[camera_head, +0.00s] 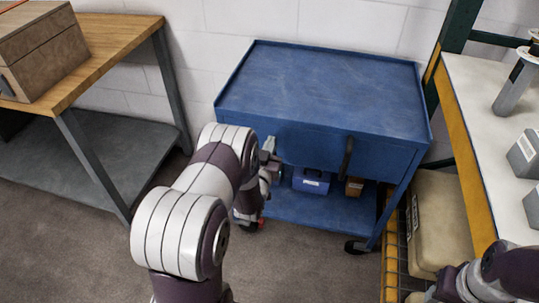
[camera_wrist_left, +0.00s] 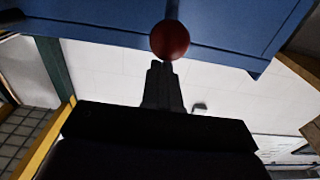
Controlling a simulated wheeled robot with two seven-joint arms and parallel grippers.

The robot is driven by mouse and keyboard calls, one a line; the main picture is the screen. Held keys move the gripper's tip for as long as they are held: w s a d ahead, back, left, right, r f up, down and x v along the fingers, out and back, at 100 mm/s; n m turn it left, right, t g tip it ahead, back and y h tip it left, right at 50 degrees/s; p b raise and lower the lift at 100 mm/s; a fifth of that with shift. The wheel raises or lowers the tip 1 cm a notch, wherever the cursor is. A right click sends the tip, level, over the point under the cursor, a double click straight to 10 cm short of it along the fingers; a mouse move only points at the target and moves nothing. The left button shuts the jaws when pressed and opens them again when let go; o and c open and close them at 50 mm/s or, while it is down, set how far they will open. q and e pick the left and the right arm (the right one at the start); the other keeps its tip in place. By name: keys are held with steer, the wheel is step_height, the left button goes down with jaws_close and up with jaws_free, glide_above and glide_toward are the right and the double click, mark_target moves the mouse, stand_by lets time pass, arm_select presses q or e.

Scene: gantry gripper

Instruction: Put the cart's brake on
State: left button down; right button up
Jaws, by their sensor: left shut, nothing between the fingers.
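The blue cart (camera_head: 325,92) stands against the wall in the head view. A dark upright handle (camera_head: 346,158) is on its front face. A red ball (camera_wrist_left: 170,40) shows in the left wrist view against blue metal, just past the tips of my left gripper (camera_wrist_left: 160,66). The gripper is shut and empty; I cannot tell whether it touches the ball. In the head view my left arm hides the cart's front left corner. A small red spot (camera_head: 261,222) shows low beside my wrist. My right arm enters at the lower right; its fingers are not clear.
A wooden bench (camera_head: 115,50) with a box (camera_head: 38,48) on it stands left. A rack with a pale top (camera_head: 478,120) stands close at the cart's right, with a beige case (camera_head: 440,215) below. A blue box (camera_head: 311,180) sits on the cart's lower shelf. A caster (camera_head: 357,246) is at the front right.

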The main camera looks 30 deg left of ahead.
stand_by(0.5)
arm_select(q)
step_height(320, 180, down, 6)
steer(key=b, duration=0.5)
steer(key=shift+r, duration=0.1)
steer(key=shift+s+d+r+p, duration=0.1)
steer(key=shift+s+r+p, duration=0.2)
steer(key=shift+r+p, duration=0.25)
steer(key=p+v, duration=0.2)
steer(key=v, duration=0.6)
steer(key=shift+p, duration=0.4)
steer(key=shift+s+r, duration=0.1)
